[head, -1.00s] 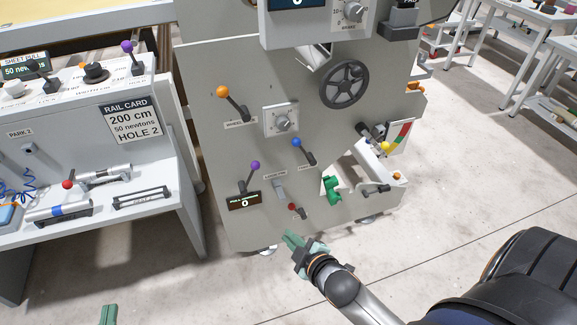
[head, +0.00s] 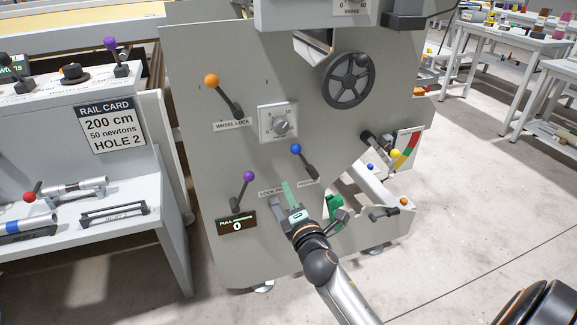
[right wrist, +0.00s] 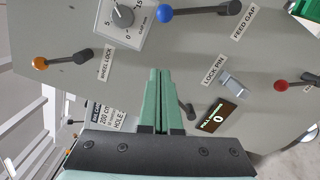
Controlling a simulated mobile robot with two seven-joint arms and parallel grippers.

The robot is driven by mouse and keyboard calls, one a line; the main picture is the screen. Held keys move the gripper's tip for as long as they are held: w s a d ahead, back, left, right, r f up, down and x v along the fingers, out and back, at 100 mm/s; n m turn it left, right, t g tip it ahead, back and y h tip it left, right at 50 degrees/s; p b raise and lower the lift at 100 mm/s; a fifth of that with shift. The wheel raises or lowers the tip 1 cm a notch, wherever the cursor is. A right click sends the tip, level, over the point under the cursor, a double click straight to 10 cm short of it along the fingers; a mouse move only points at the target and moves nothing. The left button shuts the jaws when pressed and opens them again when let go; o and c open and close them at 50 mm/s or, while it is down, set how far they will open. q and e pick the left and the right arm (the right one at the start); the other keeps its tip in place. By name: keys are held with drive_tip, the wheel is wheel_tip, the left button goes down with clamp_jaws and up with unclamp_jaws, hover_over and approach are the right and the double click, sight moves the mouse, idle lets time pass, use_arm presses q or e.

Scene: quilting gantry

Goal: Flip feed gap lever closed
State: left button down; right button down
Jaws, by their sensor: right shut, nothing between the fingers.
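The feed gap lever (head: 304,161) has a blue ball knob and a dark arm on the grey machine panel. In the head view its knob points up and left from its pivot. In the right wrist view the blue knob (right wrist: 165,14) is near the top edge, left of the FEED GAP label (right wrist: 245,22). My right gripper (head: 288,187) is shut and empty, its green fingers just below and left of the lever, apparently not touching it. The fingers (right wrist: 159,73) also show pressed together in the wrist view. My left gripper is out of view.
Close by are the orange-knobbed wheel lock lever (head: 225,97), a grey dial (head: 278,123), a purple-knobbed lever (head: 242,190) and a black handwheel (head: 348,80). The wrist view shows the lock pin (right wrist: 234,86) and a red knob (right wrist: 281,85). A side bench (head: 130,232) stands left.

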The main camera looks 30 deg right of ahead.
sight(305, 161)
drive_tip(key=w+d+r+b, duration=0.1)
drive_tip(key=w+d+b, duration=0.1)
drive_tip(key=w+d, duration=0.4)
drive_tip(key=shift+x, duration=1.7)
drive_tip(key=shift+a+r, duration=0.15)
drive_tip(key=shift+r, duration=0.1)
